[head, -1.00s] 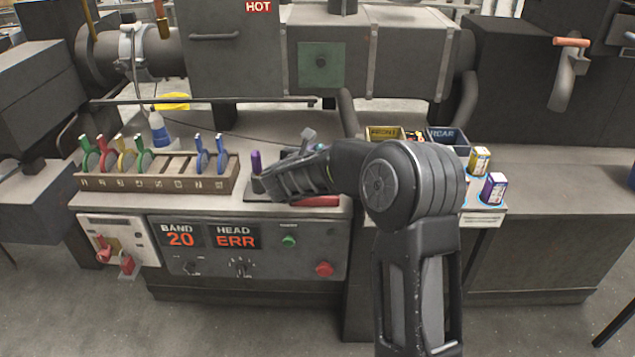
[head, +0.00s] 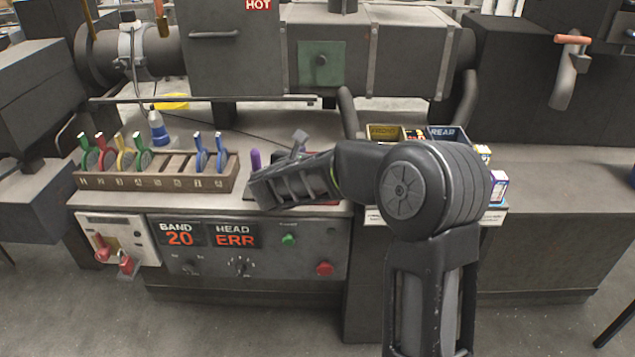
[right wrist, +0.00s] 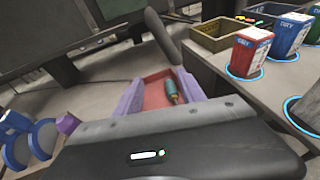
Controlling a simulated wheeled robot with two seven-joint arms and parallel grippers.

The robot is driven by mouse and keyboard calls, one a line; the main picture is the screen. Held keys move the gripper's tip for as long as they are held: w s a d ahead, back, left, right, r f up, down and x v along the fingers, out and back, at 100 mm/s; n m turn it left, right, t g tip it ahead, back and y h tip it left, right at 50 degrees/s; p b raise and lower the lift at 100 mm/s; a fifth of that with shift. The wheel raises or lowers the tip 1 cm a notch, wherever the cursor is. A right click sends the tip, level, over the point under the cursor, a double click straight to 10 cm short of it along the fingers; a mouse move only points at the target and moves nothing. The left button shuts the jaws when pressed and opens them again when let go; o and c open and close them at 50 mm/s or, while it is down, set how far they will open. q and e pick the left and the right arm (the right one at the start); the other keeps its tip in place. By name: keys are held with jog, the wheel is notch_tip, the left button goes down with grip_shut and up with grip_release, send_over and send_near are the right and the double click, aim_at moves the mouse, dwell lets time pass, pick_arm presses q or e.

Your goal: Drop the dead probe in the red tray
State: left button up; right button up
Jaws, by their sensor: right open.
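The red tray (right wrist: 153,88) shows in the right wrist view, between the lavender fingers of my right gripper (right wrist: 161,95). A probe (right wrist: 171,91) with a dark teal handle and a yellowish end lies in the tray, toward its right side. My right gripper is open, its fingers apart on either side of the probe. In the head view my right gripper (head: 290,182) is over the bench's front edge; its body hides the fingertips, the probe and most of the tray. My left gripper is not in view.
A rack (head: 155,177) with several coloured ring-handled tools stands left, near a purple upright piece (head: 255,160). Two bins, a yellow one (head: 384,131) and a blue one (head: 448,136), and small boxes (head: 497,187) are right.

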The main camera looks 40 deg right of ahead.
jog(key=v, duration=0.3)
dwell(0.9)
